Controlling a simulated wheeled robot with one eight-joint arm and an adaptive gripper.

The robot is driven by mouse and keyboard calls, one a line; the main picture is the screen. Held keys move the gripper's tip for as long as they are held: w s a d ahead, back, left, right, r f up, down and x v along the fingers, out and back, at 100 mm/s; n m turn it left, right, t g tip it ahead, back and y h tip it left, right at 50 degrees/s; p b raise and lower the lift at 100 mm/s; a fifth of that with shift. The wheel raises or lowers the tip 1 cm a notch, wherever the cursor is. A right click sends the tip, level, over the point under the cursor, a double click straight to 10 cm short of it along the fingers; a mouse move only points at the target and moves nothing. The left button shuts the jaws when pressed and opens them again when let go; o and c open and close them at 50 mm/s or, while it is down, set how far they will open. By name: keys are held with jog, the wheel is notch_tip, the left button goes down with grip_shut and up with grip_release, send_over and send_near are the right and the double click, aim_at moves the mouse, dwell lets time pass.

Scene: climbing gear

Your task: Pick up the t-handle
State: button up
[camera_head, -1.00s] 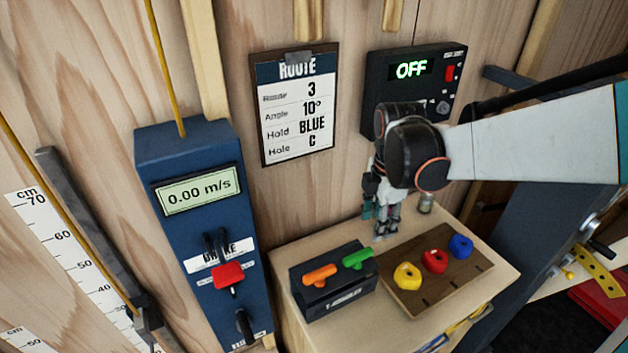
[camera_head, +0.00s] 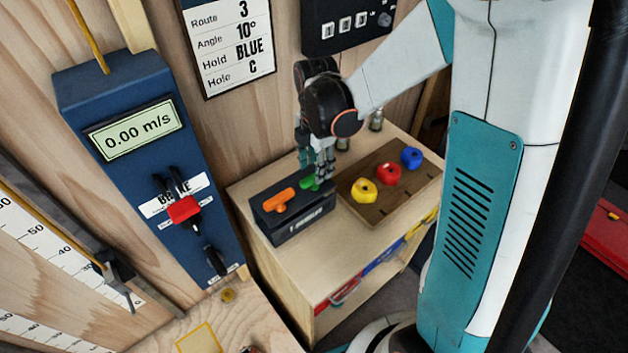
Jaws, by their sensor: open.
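Two t-handles stand in a black holder (camera_head: 300,226) on the wooden cabinet top. The orange t-handle (camera_head: 279,200) is on the left and clear to see. The green t-handle (camera_head: 309,183) is on the right, partly covered by my fingers. My gripper (camera_head: 318,172) is open and points down just above and beside the green t-handle. Whether a finger touches it I cannot tell.
A wooden board (camera_head: 372,207) with a yellow hold (camera_head: 363,190), a red hold (camera_head: 388,173) and a blue hold (camera_head: 411,157) lies right of the holder. Small jars (camera_head: 376,121) stand behind. A blue brake box (camera_head: 150,165) is on the left wall.

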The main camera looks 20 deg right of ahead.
aim_at(314, 175)
jog(key=f, duration=0.2)
jog(key=f+b, duration=0.1)
jog(key=f, duration=0.1)
jog(key=shift+s+a+f, duration=0.1)
jog(key=shift+a+f, duration=0.1)
jog(key=shift+f, duration=0.1)
grip_shut()
